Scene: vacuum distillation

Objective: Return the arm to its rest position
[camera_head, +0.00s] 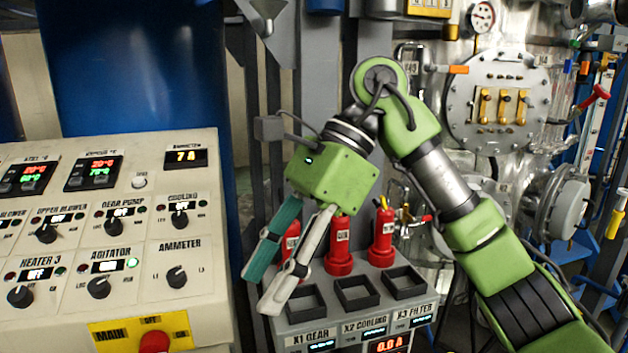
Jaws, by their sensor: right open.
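My right arm (446,178) is green and silver. It comes in from the lower right, rises to a bent joint at the top middle and reaches down to the left. My right gripper (262,294) hangs from it, tilted down to the left. One finger shows teal and the other white, with a gap between them and nothing held. It is in front of the gap between the control panel and the socket box, and it hides part of a red plug behind it. My left gripper is not in view.
A cream control panel (215,262) with knobs and displays stands at left. A grey socket box (432,300) with red plugs (382,238) stands below the gripper. A metal vessel with a round flange (497,137), valves and a gauge (482,17) is behind at right.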

